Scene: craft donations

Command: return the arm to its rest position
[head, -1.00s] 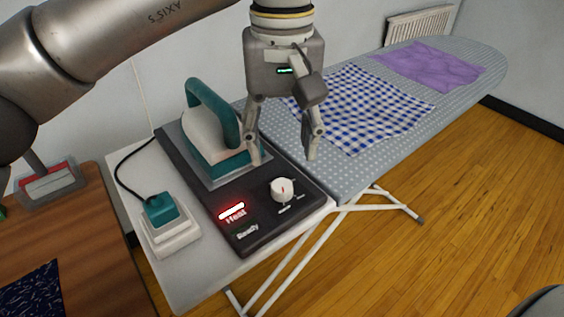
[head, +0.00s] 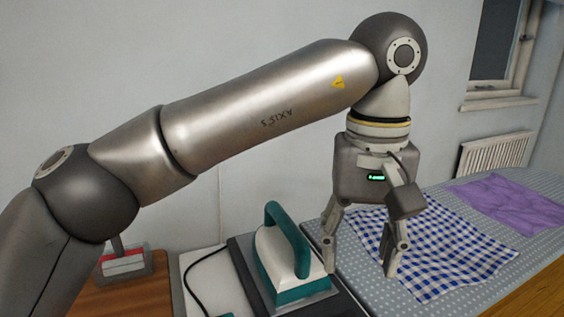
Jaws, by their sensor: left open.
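My left arm comes in from the left and reaches across the view. My left gripper (head: 358,272) points down with its fingers apart and nothing between them. It hangs in front of the blue-checked cloth, just right of the iron. The gripper's left finger shows close to the iron's right side; I cannot tell the exact gap. My right gripper is not in view.
The ironing board (head: 490,255) carries a blue-checked cloth (head: 440,250) and a purple cloth (head: 510,200). A black cord (head: 188,280) lies left of the iron. A brown wooden table (head: 130,297) is at lower left. A radiator (head: 495,155) and window (head: 497,50) are behind.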

